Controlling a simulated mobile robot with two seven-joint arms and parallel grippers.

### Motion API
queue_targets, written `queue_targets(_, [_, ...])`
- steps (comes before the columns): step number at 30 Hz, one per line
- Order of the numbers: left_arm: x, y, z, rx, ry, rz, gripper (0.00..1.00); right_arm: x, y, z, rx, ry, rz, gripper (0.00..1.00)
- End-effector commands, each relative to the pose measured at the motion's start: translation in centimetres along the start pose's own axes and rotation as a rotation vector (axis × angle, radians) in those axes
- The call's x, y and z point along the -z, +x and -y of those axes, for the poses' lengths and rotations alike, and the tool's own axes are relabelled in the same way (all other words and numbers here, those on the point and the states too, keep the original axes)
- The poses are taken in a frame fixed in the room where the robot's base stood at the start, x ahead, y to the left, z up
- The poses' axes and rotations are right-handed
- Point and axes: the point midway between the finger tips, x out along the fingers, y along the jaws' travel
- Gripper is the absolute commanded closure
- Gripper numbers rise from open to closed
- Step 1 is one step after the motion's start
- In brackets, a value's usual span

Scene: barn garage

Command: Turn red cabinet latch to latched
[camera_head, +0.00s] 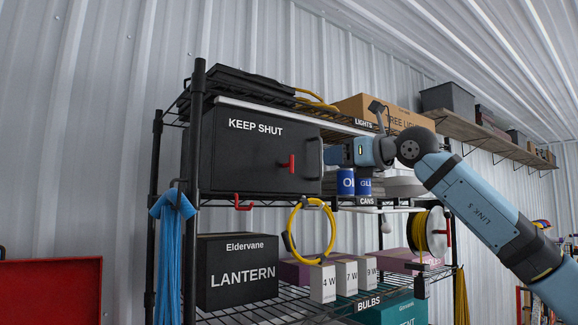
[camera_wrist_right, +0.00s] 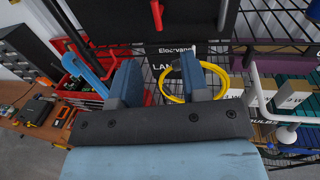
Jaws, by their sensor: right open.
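The black cabinet (camera_head: 250,152) marked KEEP SHUT sits on the upper wire shelf, and its front door looks closed. Its red latch (camera_head: 291,163) is on the right part of the door, with its longer bar close to upright. The latch also shows at the top of the right wrist view (camera_wrist_right: 156,14). My right gripper (camera_head: 333,155) is just right of the cabinet's dark handle, apart from the latch. In the wrist view its two fingers (camera_wrist_right: 160,80) are spread with nothing between them. My left gripper is not in view.
Blue-labelled cans (camera_head: 346,182) stand right beside my right gripper. A red hook (camera_head: 243,205) and a coiled yellow cable (camera_head: 311,228) hang below the cabinet. A lantern box (camera_head: 237,272) sits on the lower shelf.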

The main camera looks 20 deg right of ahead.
Motion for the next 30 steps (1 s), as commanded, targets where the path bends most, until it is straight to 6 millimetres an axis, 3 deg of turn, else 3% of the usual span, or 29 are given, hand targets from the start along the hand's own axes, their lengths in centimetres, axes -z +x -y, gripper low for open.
queue_targets(12, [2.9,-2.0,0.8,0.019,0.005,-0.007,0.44,-0.3,8.4,-0.2,-0.006,0.004,-0.002,0.58])
queue_targets(18, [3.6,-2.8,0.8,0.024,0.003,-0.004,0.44,-0.2,11.6,-0.2,-0.007,0.004,0.000,0.58])
queue_targets(24, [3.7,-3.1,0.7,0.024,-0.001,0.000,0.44,0.1,13.0,-0.2,-0.006,0.002,0.000,0.58])
queue_targets(30, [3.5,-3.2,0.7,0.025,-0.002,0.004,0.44,0.1,13.2,-0.2,-0.006,0.001,0.001,0.58])
